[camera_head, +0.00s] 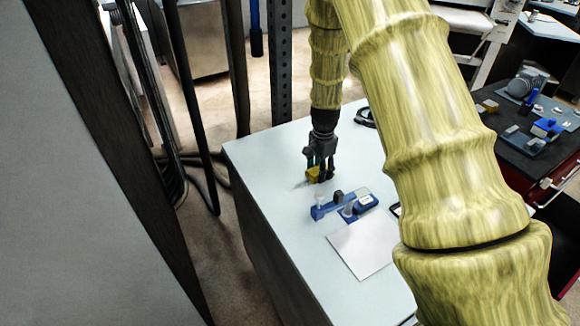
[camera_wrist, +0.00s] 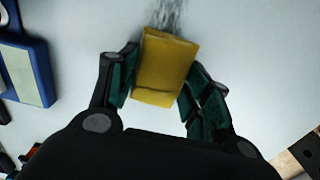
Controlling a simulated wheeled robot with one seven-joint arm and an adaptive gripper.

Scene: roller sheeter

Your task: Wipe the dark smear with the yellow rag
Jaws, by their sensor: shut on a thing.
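The yellow rag (camera_wrist: 165,68) is a folded block between the fingers of my gripper (camera_wrist: 160,88) in the wrist view. The fingers are shut on it from both sides. In the head view my gripper (camera_head: 320,170) points down at the white table, with the yellow rag (camera_head: 313,174) low at its tips, at or close to the surface. The dark smear (camera_wrist: 168,14) is a streaky grey patch at the top of the wrist view, just beyond the rag's far edge. Part of it may lie under the rag. In the head view the smear (camera_head: 300,184) shows faintly beside the rag.
A blue device (camera_head: 340,205) with a small dark knob stands on the table (camera_head: 265,155) just in front of the gripper. A pale flat sheet (camera_head: 362,248) lies nearer. A black cable coil (camera_head: 365,118) lies at the far edge. The table's left part is clear.

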